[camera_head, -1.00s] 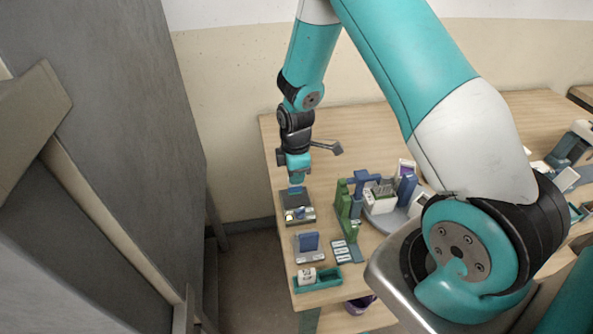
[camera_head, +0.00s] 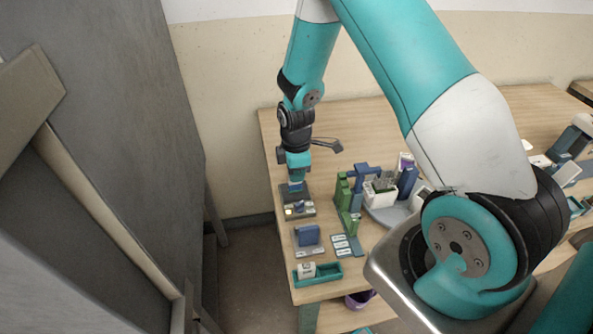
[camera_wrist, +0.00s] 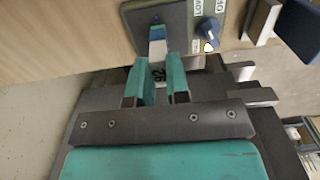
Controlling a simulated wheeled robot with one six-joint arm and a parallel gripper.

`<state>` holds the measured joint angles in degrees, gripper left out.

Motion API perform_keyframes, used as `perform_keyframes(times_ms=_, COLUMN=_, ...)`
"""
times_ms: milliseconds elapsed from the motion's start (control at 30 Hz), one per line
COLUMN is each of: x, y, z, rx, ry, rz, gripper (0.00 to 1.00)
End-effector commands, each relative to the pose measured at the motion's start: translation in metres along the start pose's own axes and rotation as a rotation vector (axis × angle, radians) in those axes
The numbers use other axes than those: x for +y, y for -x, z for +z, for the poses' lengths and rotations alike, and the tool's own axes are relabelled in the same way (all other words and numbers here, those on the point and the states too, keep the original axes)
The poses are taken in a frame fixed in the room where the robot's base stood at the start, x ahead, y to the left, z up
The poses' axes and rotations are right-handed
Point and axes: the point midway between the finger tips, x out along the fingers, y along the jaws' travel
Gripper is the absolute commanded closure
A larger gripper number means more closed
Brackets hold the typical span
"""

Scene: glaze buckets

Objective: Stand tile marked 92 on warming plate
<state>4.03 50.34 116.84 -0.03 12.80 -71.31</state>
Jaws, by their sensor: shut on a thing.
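My gripper (camera_wrist: 158,78) is shut on the tile marked 92 (camera_wrist: 157,46), with its two teal fingers on either side.
A blue tile (camera_head: 307,235) stands on a grey base in front of the plate. A teal tray (camera_head: 328,277) holds a white block (camera_head: 306,270). A green stand (camera_head: 343,192) and a blue frame (camera_head: 361,178) stand close on the right. Bare wood lies behind.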

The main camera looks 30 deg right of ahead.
Motion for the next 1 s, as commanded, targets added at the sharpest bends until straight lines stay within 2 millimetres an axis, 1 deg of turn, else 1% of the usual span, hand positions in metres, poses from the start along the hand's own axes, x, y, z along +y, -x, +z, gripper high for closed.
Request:
perform_keyframes(times_ms=533, x=0.0001, y=-0.0064, z=0.0001, rx=0.0, ry=0.0, rz=0.0, gripper=1.0)
perform_keyframes(times_ms=567, x=0.0001, y=-0.006, z=0.0001, rx=0.0, ry=0.0, rz=0.0, gripper=0.79)
perform_keyframes(times_ms=600, x=0.0001, y=-0.0057, z=0.0001, rx=0.0, ry=0.0, rz=0.0, gripper=0.7)
perform_keyframes(times_ms=667, x=0.0001, y=-0.0057, z=0.0001, rx=0.0, ry=0.0, rz=0.0, gripper=0.56)
perform_keyframes(times_ms=700, x=0.0001, y=-0.0057, z=0.0002, rx=0.0, ry=0.0, rz=0.0, gripper=0.54)
perform_keyframes(times_ms=1000, x=0.0, y=-0.0031, z=0.0001, rx=0.0, ry=0.0, rz=0.0, gripper=0.54)
